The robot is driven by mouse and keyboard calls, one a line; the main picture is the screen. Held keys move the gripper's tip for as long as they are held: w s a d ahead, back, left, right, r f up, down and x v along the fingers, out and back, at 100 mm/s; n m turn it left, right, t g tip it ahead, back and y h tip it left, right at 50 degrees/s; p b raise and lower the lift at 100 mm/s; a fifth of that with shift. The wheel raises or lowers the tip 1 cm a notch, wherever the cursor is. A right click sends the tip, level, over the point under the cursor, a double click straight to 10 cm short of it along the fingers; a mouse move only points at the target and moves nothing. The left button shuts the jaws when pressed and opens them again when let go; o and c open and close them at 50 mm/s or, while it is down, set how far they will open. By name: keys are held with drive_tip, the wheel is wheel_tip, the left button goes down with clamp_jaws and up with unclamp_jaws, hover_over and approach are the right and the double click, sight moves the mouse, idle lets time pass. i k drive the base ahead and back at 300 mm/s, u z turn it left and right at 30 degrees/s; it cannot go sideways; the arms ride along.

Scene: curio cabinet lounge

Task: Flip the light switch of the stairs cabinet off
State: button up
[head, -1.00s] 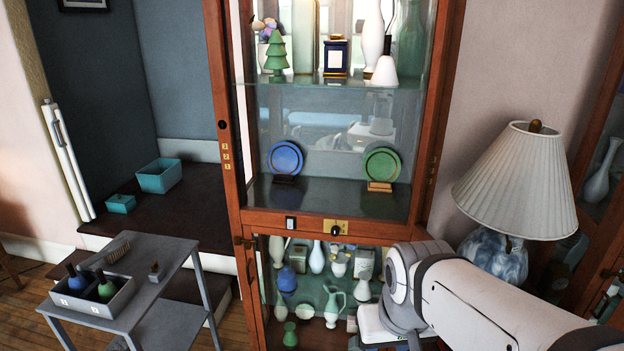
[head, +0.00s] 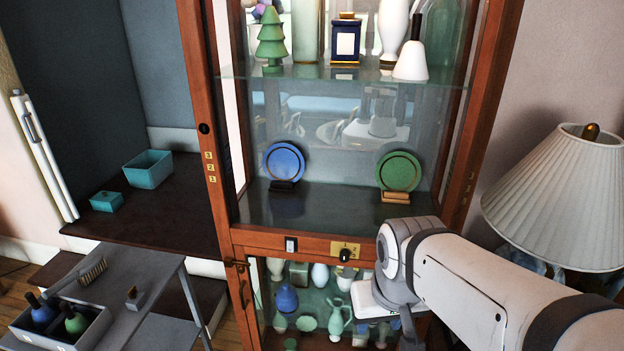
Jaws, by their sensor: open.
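The tall wooden cabinet with glass panes (head: 222,200) stands in the middle of the head view, beside dark steps. On its middle rail, a small rocker switch (head: 291,244) sits in a dark frame. To its right is a brass plate (head: 336,247) with a black round knob (head: 345,256). Which way the rocker is tipped is too small to tell. My white arm comes in from the lower right, in front of the lower cabinet and right of the switch.
Teal boxes (head: 148,169) lie on the dark step (head: 180,208).

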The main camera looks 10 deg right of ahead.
sight(290, 243)
drive_tip(key=u, duration=0.65)
drive_tip(key=k, duration=1.25)
drive_tip(key=z, duration=0.45)
drive_tip(key=i, duration=1)
